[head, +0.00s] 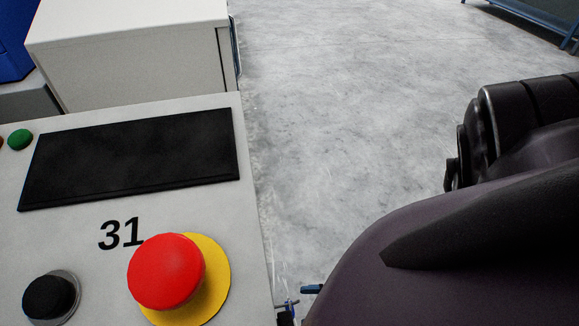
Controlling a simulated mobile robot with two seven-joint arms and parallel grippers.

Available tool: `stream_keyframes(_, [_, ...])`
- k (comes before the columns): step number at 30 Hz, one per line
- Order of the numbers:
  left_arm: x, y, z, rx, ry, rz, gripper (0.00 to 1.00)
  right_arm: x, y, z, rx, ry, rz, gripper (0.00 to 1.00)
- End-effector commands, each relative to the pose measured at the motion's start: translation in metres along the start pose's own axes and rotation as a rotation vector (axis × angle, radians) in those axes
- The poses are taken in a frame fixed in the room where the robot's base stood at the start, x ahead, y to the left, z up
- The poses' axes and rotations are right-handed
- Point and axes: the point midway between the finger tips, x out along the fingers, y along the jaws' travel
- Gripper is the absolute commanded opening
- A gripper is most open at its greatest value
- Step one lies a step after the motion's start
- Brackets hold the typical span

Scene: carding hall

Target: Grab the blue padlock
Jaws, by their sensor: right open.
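I cannot make out a blue padlock for certain in the head view. My right arm fills the lower right, large and dark. Only small parts of my right gripper (298,297) seem to show, at the bottom edge between the console and the arm. It is open, and I see nothing held in it. A small dark blue piece shows there, too small and cut off to identify. Most of this gripper is hidden behind the arm or below the frame. My left gripper is not in view.
A pale control console (70,235) marked 31 stands at left, with a black screen (135,158), red mushroom button (166,271), black knob (48,296) and green button (19,139). A white cabinet (130,60) stands behind. Grey floor (350,110) is clear; a blue frame (530,20) stands far right.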

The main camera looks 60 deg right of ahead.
Motion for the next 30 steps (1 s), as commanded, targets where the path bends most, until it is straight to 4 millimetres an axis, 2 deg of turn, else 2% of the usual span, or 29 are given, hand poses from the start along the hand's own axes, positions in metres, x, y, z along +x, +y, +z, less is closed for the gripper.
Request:
stream_keyframes(5, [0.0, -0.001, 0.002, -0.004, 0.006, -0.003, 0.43, 0.015, -0.001, 0.004, 0.002, 0.0, 0.0, 0.77])
stream_keyframes(12, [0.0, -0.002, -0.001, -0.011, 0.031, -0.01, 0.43, 0.046, -0.001, 0.005, 0.0, 0.0, -0.001, 0.77])
stream_keyframes(20, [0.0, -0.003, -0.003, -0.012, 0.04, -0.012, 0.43, 0.05, -0.001, 0.004, 0.0, -0.001, 0.0, 0.77])
stream_keyframes(30, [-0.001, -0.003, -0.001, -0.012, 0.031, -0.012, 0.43, 0.05, -0.001, 0.005, 0.0, -0.001, 0.0, 0.25])
